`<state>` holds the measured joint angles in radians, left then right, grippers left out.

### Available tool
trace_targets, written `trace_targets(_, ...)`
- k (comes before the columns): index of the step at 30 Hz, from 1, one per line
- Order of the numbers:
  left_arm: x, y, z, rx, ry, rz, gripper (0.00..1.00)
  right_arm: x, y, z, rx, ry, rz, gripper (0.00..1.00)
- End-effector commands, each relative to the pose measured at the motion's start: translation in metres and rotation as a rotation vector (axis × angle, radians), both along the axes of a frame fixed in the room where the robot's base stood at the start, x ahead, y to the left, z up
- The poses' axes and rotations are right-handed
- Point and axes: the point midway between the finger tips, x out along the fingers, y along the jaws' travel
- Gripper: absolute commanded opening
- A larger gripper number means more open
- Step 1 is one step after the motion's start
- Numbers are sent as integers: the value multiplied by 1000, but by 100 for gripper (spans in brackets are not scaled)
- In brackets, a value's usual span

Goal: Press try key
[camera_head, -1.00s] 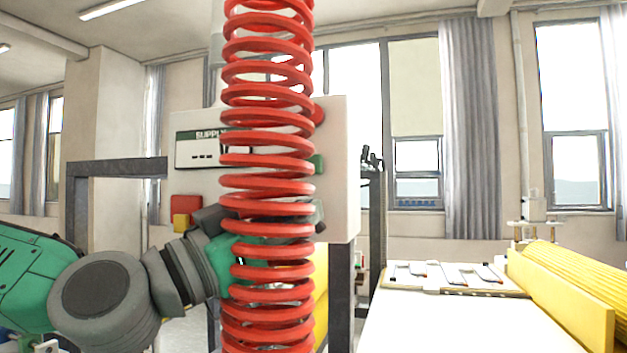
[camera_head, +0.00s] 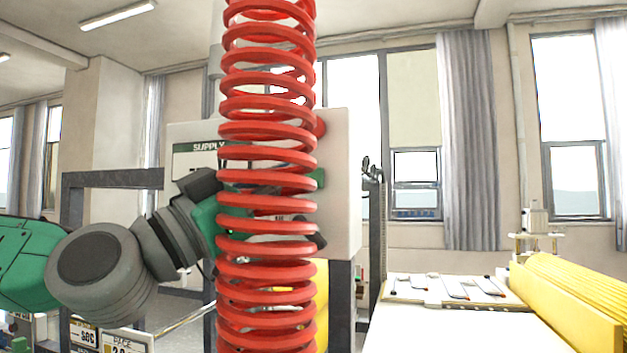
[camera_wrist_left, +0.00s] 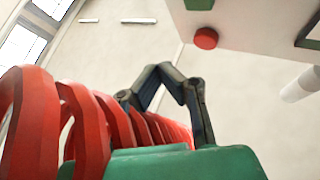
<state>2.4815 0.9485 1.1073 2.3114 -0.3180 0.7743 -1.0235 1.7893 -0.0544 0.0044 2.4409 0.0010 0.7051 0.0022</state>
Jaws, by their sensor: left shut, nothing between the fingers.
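A pale control box (camera_head: 340,215) with a green-edged "SUPPLY" display (camera_head: 196,148) stands behind a red coil (camera_head: 267,222). A red round button (camera_head: 320,127) and a green button (camera_head: 318,178) show at the box's right side, partly behind the coil. No key marked "try" can be read. My left gripper (camera_head: 312,238) reaches in front of the box, mostly hidden by the coil. In the left wrist view its dark fingers (camera_wrist_left: 160,70) are shut and empty, below and apart from the red button (camera_wrist_left: 206,38). My right gripper is not in view.
The coil also fills the left of the wrist view (camera_wrist_left: 95,125), close beside the gripper. At right are a white table (camera_head: 420,335), a tray of small tools (camera_head: 440,290) and a yellow roller (camera_head: 575,290). Labelled panels (camera_head: 122,343) show at lower left.

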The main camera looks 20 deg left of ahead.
Motion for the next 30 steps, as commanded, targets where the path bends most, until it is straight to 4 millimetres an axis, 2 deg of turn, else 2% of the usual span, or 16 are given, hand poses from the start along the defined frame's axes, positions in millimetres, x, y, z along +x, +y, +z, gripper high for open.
trace_targets(6,33,-2,-1,0,3,1,0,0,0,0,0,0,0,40)
trace_targets(12,54,-6,-1,3,0,1,0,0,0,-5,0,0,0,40)
trace_targets(18,62,-5,-1,3,0,0,0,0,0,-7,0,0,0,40)
trace_targets(30,63,-3,0,1,1,0,0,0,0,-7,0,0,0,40)
